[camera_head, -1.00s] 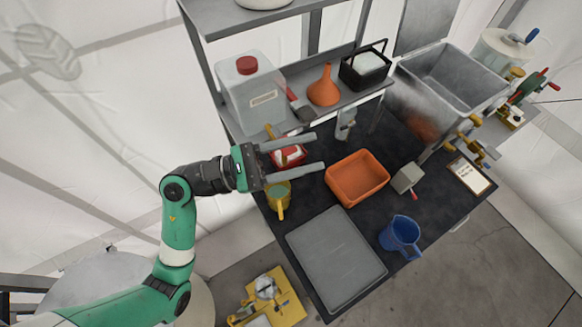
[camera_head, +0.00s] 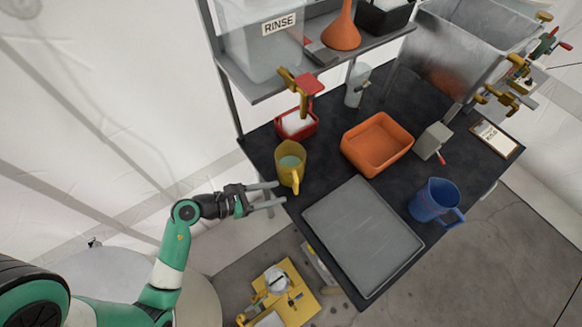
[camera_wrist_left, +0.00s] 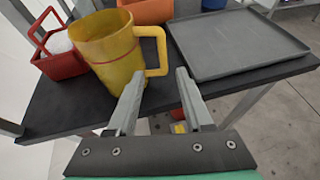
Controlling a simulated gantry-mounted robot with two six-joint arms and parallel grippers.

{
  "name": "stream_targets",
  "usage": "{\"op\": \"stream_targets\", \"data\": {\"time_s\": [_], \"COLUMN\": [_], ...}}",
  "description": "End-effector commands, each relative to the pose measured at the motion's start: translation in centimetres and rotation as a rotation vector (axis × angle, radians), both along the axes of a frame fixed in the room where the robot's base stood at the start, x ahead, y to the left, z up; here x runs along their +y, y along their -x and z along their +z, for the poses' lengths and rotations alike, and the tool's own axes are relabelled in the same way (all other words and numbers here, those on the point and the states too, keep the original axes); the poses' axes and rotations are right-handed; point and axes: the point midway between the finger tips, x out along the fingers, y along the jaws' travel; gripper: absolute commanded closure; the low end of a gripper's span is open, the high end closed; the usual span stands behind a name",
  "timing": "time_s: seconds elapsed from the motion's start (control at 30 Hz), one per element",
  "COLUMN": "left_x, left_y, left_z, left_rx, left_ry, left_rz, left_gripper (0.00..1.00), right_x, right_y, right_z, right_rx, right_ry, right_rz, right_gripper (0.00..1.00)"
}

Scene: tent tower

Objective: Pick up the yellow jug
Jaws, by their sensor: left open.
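The yellow jug (camera_head: 290,162) stands upright on the dark table near its left edge, its handle toward the front. In the left wrist view the jug (camera_wrist_left: 103,50) is just ahead, its handle (camera_wrist_left: 155,50) on the right side. My left gripper (camera_head: 280,195) is open and empty at the table's left edge, just in front of the jug. In the left wrist view its two fingers (camera_wrist_left: 158,90) are spread apart, below the handle, with nothing between them. My right gripper is not in view.
A grey tray (camera_head: 362,235) lies right of the jug, with a blue jug (camera_head: 434,200) beyond it. A red caddy (camera_head: 296,124) stands behind, and an orange bin (camera_head: 376,145) to the right. A shelf (camera_head: 310,65) overhangs the back.

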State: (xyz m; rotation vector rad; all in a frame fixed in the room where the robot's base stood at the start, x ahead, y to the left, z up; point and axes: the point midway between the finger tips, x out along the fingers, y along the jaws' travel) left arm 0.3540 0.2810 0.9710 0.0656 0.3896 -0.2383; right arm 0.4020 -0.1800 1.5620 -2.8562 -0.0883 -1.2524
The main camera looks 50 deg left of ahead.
Motion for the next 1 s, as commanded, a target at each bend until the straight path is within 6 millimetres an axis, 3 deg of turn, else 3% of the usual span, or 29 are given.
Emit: {"op": "stream_targets", "data": {"time_s": [0.1,0.37,0.63,0.9,1.0], "left_x": [-0.6,-0.8,-2.1,-2.2,-2.2], "left_y": [-1.9,-3.0,-6.3,-6.8,-6.8], "left_z": [-1.0,-1.6,-3.9,-3.9,-3.9], "left_rx": [0.000,-0.001,-0.002,-0.001,-0.001], "left_ry": [-0.002,0.000,-0.001,-0.001,-0.001], "left_rz": [-0.005,-0.001,-0.003,0.001,0.001], "left_gripper": [0.49,0.49,0.49,0.49,0.65], "right_x": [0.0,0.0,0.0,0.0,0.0], "right_y": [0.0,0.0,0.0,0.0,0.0], "right_z": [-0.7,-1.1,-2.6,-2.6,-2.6], "right_rx": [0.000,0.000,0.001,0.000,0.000], "right_ry": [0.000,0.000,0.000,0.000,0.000], "right_rz": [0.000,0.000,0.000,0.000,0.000], "right_gripper": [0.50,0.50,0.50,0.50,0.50]}}
